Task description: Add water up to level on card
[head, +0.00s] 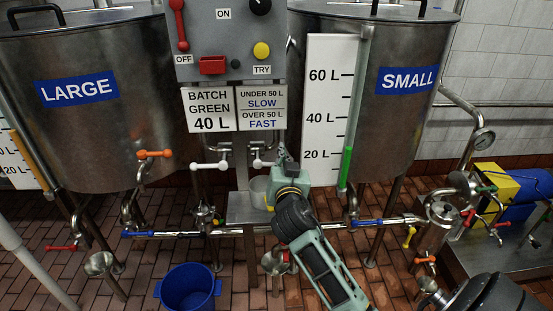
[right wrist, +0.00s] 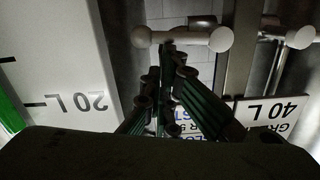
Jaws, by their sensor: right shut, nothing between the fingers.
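The card (head: 209,109) reads BATCH GREEN 40 L. The card beside it (head: 262,108) reads under 50 L SLOW, over 50 L FAST. On the SMALL tank (head: 400,110), a green column (head: 346,168) in the gauge tops out slightly above the 20 L mark of the scale board (head: 325,100). Two white-handled valves hang below the cards, the left one (head: 208,166) and the right one (head: 263,163). My right gripper (head: 285,158) is shut and empty beside the right white handle, which also shows at its fingertips in the wrist view (right wrist: 182,37); contact is unclear. My left gripper is out of view.
The LARGE tank (head: 85,100) stands left, with an orange gauge column (head: 32,160). A switch box (head: 230,40) is above the cards. A blue bucket (head: 188,288) is on the tiled floor. Pipes with coloured valve handles run low, including an orange handle (head: 154,154).

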